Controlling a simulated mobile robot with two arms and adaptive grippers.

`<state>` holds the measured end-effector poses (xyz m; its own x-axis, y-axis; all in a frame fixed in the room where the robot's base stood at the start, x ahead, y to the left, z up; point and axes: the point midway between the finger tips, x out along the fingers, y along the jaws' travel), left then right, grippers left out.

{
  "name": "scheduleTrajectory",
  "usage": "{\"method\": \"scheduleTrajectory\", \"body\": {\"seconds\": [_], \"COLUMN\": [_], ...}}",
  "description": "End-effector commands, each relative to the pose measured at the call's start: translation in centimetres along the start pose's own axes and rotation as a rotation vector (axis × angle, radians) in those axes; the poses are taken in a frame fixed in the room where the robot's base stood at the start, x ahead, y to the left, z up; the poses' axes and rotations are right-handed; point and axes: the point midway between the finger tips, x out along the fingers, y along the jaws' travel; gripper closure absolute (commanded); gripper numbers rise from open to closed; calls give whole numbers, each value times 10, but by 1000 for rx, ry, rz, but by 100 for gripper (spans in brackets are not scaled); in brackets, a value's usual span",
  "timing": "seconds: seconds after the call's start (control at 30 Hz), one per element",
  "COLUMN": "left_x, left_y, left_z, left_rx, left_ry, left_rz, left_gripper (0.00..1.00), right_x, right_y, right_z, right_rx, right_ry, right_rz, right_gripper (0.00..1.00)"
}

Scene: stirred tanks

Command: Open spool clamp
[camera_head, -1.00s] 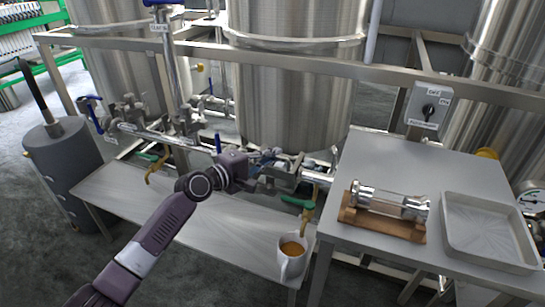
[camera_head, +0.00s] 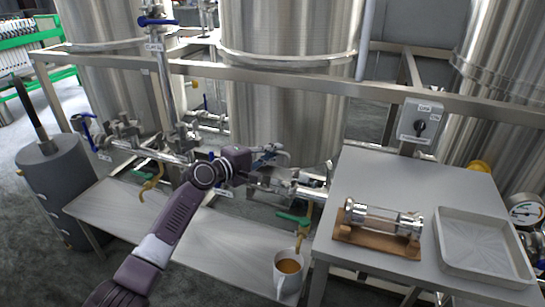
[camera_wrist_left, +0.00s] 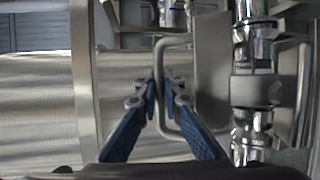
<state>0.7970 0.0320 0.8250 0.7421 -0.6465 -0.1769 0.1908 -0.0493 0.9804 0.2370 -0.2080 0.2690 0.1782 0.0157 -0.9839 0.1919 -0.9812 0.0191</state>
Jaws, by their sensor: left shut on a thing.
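My left gripper (camera_head: 272,152) reaches in above the drain pipe (camera_head: 300,188) in front of the middle tank. The handle joins a flat grey plate (camera_wrist_left: 211,70). A shiny pipe (camera_wrist_left: 255,140) with a grey clamp-like band (camera_wrist_left: 254,89) runs just right of the plate. In the head view the gripper and arm partly hide these fittings. I cannot tell whether the clamp is open. My right gripper is out of view.
A glass spool (camera_head: 380,219) rests on a wooden cradle (camera_head: 378,243) beside an empty metal tray (camera_head: 487,240) on the right table. A mug (camera_head: 288,273) stands on the low bench (camera_head: 225,250) below a green-handled tap (camera_head: 293,219). A frame rail (camera_head: 300,84) crosses behind the arm.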

Motion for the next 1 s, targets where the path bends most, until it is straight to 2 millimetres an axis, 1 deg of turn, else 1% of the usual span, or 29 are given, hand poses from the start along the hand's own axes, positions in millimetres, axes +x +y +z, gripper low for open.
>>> {"method": "scheduleTrajectory", "body": {"seconds": [0.03,0.5,0.53,0.67,0.87,1.0], "left_x": [1,2,2,2,2,0], "left_y": [5,6,6,6,4,3], "left_z": [-1,-2,-2,-2,-2,-2], "left_rx": [-1,0,0,0,0,0], "left_ry": [2,3,3,3,2,1], "left_rz": [8,9,9,7,4,4], "left_gripper": [100,100,90,75,74,74], "right_x": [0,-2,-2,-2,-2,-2], "right_y": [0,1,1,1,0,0], "right_z": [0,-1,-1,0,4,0], "right_rx": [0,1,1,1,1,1], "right_ry": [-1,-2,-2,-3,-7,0], "right_rz": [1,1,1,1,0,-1], "right_gripper": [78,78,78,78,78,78]}}
